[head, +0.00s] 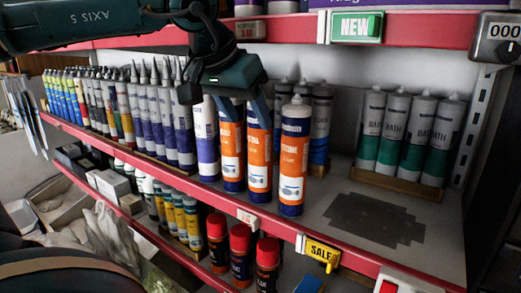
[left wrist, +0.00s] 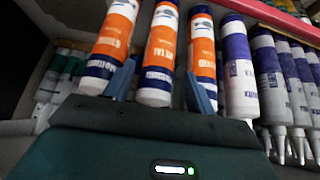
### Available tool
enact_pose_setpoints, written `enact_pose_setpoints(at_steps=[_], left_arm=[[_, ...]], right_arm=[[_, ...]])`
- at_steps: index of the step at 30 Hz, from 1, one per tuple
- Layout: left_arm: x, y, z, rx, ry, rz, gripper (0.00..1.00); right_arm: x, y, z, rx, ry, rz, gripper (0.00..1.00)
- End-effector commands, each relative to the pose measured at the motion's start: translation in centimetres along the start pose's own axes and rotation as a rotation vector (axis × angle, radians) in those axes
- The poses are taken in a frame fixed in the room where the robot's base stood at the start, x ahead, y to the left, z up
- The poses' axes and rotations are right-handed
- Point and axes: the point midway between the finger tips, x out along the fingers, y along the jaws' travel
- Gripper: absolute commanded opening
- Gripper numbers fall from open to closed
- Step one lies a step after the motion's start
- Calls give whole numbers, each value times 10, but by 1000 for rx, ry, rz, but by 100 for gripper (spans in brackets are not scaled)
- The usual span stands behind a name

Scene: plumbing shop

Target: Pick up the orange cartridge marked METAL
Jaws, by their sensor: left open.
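Three orange cartridges with white and dark blue bands stand upright at the shelf's front edge. The middle orange cartridge (head: 259,165) seems to read METAL in the left wrist view (left wrist: 158,45), where the picture is upside down. One orange cartridge (head: 232,158) stands to its left and another (head: 293,160) to its right. My left gripper (head: 246,112) reaches down from above, open. In the left wrist view its blue fingers (left wrist: 160,90) are on either side of the middle cartridge; contact cannot be told. My right gripper is not in view.
A purple-and-white cartridge (head: 206,150) and a row of grey cartridges stand to the left. Green-banded cartridges (head: 405,135) stand at right. The dark mat (head: 375,220) is bare. Red-capped cans (head: 241,250) stand below.

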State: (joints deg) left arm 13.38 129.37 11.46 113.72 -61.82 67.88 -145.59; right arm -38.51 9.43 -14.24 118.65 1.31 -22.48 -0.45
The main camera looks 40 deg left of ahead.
Motion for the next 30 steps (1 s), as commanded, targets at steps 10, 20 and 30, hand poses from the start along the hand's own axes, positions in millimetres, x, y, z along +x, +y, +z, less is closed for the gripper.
enact_pose_setpoints(at_steps=[10,20,30], left_arm=[[32,0,-24,1,-5,-2,56],[46,0,-24,0,0,0,56],[46,0,-24,0,0,0,34]], right_arm=[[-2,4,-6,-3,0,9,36],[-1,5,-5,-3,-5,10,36],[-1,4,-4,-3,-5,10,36]])
